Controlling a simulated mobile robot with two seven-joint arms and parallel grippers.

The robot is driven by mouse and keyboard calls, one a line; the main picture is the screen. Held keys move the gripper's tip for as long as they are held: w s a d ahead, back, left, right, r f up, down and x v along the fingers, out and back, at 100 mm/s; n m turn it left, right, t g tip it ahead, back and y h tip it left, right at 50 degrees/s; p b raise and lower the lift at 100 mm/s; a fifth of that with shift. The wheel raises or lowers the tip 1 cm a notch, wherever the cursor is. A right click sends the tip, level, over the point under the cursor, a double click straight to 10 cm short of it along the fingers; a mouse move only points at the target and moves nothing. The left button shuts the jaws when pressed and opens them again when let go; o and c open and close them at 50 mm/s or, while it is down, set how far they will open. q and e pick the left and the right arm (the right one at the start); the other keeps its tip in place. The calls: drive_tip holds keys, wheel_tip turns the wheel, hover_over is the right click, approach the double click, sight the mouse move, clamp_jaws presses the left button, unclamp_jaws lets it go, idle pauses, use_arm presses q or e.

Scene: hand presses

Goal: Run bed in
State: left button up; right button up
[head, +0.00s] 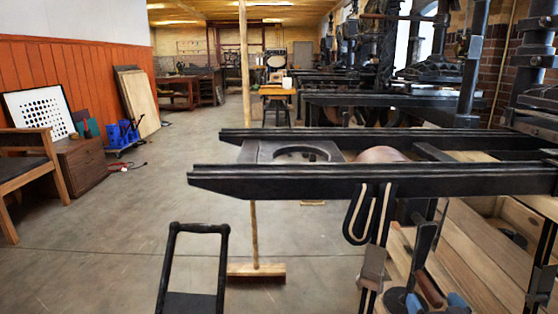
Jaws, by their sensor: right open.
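The hand press shows its two long black rails (270,182) running from the right edge out to the left. A grey plate with a round recess, which looks like the bed (252,153), lies between the rails near their left end. Below the near rail, a dark crank arm (425,238) hangs down, with a brown wooden handle (430,287) near its lower end. My right gripper (437,303) shows its blue fingertips at the bottom edge, one to each side of the handle's lower end. It is open; contact cannot be told. My left gripper is not in view.
A broom (257,271) stands upright behind the rails. A black upright frame (195,229) rises at the bottom left. Other presses stand behind.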

drive_tip(key=s, duration=0.8)
drive_tip(key=shift+s+p, duration=0.2)
drive_tip(key=shift+p, duration=0.1)
drive_tip(key=shift+d+r, duration=0.1)
